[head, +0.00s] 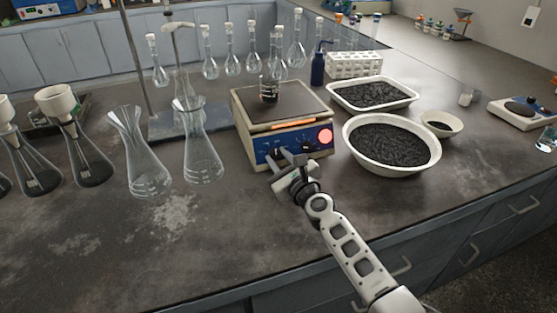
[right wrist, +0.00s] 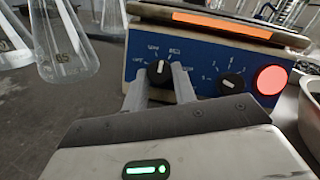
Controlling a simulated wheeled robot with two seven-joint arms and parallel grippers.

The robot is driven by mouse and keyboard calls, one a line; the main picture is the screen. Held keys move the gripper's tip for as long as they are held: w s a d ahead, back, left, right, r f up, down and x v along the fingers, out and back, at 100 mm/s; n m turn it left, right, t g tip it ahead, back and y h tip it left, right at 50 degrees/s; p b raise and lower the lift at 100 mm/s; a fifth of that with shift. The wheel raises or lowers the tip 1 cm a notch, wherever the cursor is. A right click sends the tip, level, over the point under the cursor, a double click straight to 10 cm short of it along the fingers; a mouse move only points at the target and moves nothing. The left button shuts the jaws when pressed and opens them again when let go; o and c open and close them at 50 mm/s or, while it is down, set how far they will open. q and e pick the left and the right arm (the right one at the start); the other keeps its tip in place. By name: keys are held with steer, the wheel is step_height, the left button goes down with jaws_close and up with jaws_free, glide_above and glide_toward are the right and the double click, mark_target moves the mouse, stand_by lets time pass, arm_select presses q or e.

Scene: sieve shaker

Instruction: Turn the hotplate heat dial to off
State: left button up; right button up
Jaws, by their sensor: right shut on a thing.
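The hotplate (head: 290,137) stands mid-bench with a blue front panel and a flask of dark contents (head: 269,88) on its top plate. In the right wrist view, the panel (right wrist: 200,60) has a left dial (right wrist: 158,70) with word labels, its white mark pointing roughly up. A right dial (right wrist: 230,84) has marks around it. I cannot read for sure which is the heat dial. A round lamp (right wrist: 270,80) and a strip (right wrist: 215,25) glow red-orange. My right gripper (head: 287,161) is shut on the left dial, one finger on each side. My left gripper is out of view.
Glass flasks (head: 203,150) stand close left of the hotplate. A white bowl of dark grains (head: 350,150) and a similar tray (head: 335,98) are close on the right. The front-left bench top (head: 130,235) is clear.

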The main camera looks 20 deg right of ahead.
steer(key=n, duration=0.2)
steer(key=n+g+y, duration=0.1)
steer(key=n, duration=0.1)
steer(key=n+y, duration=0.1)
steer(key=shift+d+r+n, duration=0.15)
steer(key=shift+d+n, duration=0.1)
steer(key=shift+n, duration=0.15)
steer(key=n, duration=0.2)
steer(key=n+g+y+p, duration=0.1)
steer(key=n, duration=0.1)
steer(key=shift+w+d+r+g, duration=0.1)
steer(key=shift+r+g, duration=0.05)
steer(key=shift+g, duration=0.15)
steer(key=n+g+p, duration=0.1)
steer(key=n, duration=0.2)
steer(key=shift+r, duration=0.15)
steer(key=shift+w+n+g+p, duration=0.1)
steer(key=shift+n+g+p, duration=0.4)
steer(key=shift+n, duration=0.3)
steer(key=shift+n+g+p, duration=0.4)
steer(key=shift+n+p, duration=0.2)
steer(key=shift+n, duration=0.7)
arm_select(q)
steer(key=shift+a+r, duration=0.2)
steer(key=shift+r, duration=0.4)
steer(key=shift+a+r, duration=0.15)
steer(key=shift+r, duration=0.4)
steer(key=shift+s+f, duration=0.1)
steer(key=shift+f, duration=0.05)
